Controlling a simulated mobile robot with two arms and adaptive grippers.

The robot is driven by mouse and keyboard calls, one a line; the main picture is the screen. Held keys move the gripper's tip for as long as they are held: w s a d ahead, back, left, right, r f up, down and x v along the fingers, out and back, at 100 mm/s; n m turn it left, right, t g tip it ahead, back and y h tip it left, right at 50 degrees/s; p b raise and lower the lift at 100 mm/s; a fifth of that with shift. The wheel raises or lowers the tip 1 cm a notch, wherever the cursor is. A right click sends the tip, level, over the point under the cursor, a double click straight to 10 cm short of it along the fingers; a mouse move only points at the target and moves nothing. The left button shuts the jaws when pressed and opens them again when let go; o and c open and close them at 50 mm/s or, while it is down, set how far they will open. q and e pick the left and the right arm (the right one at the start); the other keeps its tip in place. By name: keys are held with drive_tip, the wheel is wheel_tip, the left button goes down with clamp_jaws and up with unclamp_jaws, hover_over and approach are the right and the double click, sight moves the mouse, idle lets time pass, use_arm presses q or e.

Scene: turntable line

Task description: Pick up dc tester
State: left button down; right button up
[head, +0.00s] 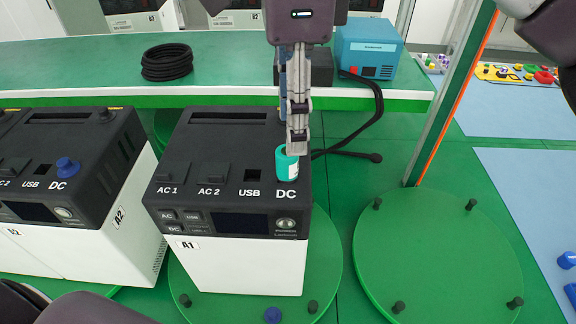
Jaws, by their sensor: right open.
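The dc tester, a teal cylinder with a white patch (286,163), stands upright at the DC socket of the black-and-white power unit A1 (243,265). My right gripper (297,146) reaches straight down from above, open, with its fingertips at the tester's top right side. One finger largely hides the other, so I cannot tell whether the tester lies between them or whether they touch it. My left gripper is not in view.
A2 (110,240), with a blue plug (67,167) at its DC socket, stands to the left. Behind are a black cable coil (167,62), a blue box (367,48) and a loose black cable (376,112). An empty green turntable (437,250) and an upright post (452,95) are right.

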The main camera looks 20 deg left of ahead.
sight(287, 169)
drive_tip(key=f, duration=0.1)
drive_tip(key=f+p, duration=0.1)
drive_tip(key=f, duration=0.1)
drive_tip(key=f+p, duration=0.1)
drive_tip(key=f, duration=0.1)
drive_tip(key=shift+s+a, duration=0.2)
drive_tip(key=shift+a, duration=0.05)
drive_tip(key=shift+f, duration=0.35)
clamp_jaws()
drive_tip(key=shift+r, duration=0.1)
